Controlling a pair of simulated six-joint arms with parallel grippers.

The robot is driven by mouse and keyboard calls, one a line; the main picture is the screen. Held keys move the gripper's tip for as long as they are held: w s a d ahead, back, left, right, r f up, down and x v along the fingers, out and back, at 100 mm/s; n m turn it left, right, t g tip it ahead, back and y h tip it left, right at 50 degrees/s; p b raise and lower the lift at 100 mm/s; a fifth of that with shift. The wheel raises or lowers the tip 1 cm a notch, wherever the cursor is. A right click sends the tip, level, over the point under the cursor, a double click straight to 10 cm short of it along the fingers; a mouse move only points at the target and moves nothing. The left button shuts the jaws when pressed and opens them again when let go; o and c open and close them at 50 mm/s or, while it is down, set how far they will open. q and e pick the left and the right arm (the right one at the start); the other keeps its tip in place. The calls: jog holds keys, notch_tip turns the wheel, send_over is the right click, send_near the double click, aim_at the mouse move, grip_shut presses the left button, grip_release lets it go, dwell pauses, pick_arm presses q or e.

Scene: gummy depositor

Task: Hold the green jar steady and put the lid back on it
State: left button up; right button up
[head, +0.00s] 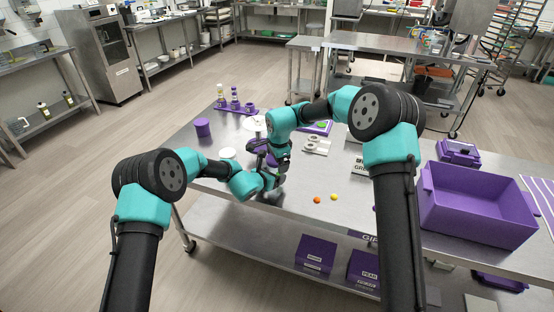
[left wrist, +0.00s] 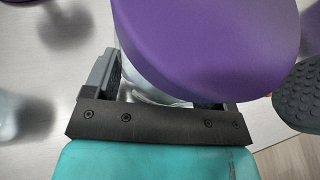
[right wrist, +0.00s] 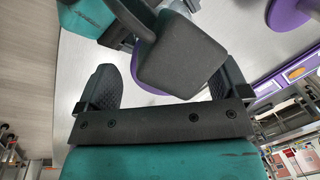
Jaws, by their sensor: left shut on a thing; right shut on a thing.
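My left gripper (head: 268,182) is low over the steel table in the head view. In the left wrist view its fingers are shut on a clear glass jar (left wrist: 150,87), mostly hidden; no green shows on it. A broad purple lid (left wrist: 210,40) covers the jar's top there. I cannot tell whether the lid is seated or just above. My right gripper (head: 262,150) is close beside the left one. A dark textured finger pad (left wrist: 297,95) shows beside the lid.
A purple canister (head: 203,128) and a purple rack (head: 235,108) with bottles stand at the back left. Grey pieces (head: 316,145) lie right of the grippers. Orange (head: 317,199) and yellow (head: 334,197) gummies lie near the front edge. A large purple bin (head: 480,208) stands at right.

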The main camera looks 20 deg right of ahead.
pick_arm(q)
jog(key=shift+w+r, duration=0.1)
jog(key=shift+r, duration=0.15)
pick_arm(e)
jog(key=shift+o, duration=1.3)
jog(key=shift+s+f, duration=0.1)
jog(key=shift+f, duration=0.05)
pick_arm(q)
jog(key=shift+f, duration=0.1)
jog(key=shift+d, duration=0.1)
pick_arm(e)
jog(key=shift+r, duration=0.2)
jog(key=shift+r, duration=0.3)
pick_arm(q)
jog(key=shift+s+f, duration=0.1)
jog(key=shift+s, duration=0.1)
pick_arm(e)
notch_tip(320, 180, up, 11)
jog(key=s, duration=0.1)
jog(key=shift+s, duration=0.4)
pick_arm(q)
jog(key=o, duration=1.7)
